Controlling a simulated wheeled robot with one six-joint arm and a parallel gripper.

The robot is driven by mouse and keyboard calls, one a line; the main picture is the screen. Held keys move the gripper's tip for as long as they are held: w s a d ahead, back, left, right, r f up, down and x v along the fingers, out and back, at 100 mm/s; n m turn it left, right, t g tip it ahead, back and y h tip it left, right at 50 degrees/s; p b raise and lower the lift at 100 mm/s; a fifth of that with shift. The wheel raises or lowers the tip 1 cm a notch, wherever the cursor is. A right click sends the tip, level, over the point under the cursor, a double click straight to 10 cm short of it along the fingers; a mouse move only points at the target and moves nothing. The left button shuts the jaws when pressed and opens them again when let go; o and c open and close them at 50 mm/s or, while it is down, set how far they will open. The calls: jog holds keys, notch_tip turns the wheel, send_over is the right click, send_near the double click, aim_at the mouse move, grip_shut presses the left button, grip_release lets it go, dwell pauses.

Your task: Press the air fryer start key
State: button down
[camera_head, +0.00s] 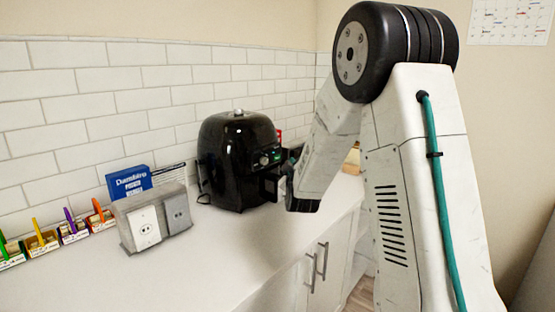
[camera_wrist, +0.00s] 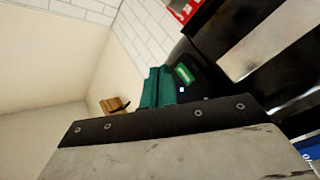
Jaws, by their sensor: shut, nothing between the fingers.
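The black air fryer (camera_head: 226,165) stands on the white counter against the tiled wall. Its front faces right, with a small lit green display (camera_head: 271,158) and a knob on it. In the wrist view the green display (camera_wrist: 184,74) is close to my fingers, with a small bright spot (camera_wrist: 181,90) below it. My gripper (camera_head: 291,162) is in front of the fryer's control face, partly hidden by my arm. In the wrist view its teal fingers (camera_wrist: 158,87) are together and empty, beside the panel. I cannot tell whether they touch it. The start key is not clearly readable.
A grey outlet box (camera_head: 152,220) and a blue box (camera_head: 129,182) stand left of the fryer. Several small coloured holders (camera_head: 72,232) line the wall farther left. A wooden item (camera_head: 353,158) sits behind my arm. The front left counter is clear.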

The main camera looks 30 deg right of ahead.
aim_at(281, 155)
jog(key=shift+w+a, duration=0.3)
jog(key=shift+w, duration=0.45)
jog(key=shift+w+a, duration=0.25)
jog(key=shift+w, duration=0.5)
dwell(0.9)
jog(key=shift+w+a, duration=0.15)
jog(key=shift+w, duration=0.2)
jog(key=shift+w+a, duration=0.1)
jog(key=shift+w, duration=0.2)
dwell(0.5)
dwell(0.4)
jog(key=shift+s+d, duration=0.25)
jog(key=shift+s, duration=0.45)
jog(key=shift+s+d, duration=0.3)
jog(key=shift+s, duration=0.5)
jog(key=shift+s+d, duration=0.3)
jog(key=shift+s, duration=0.45)
jog(key=shift+s+d, duration=0.3)
jog(key=shift+s, duration=0.5)
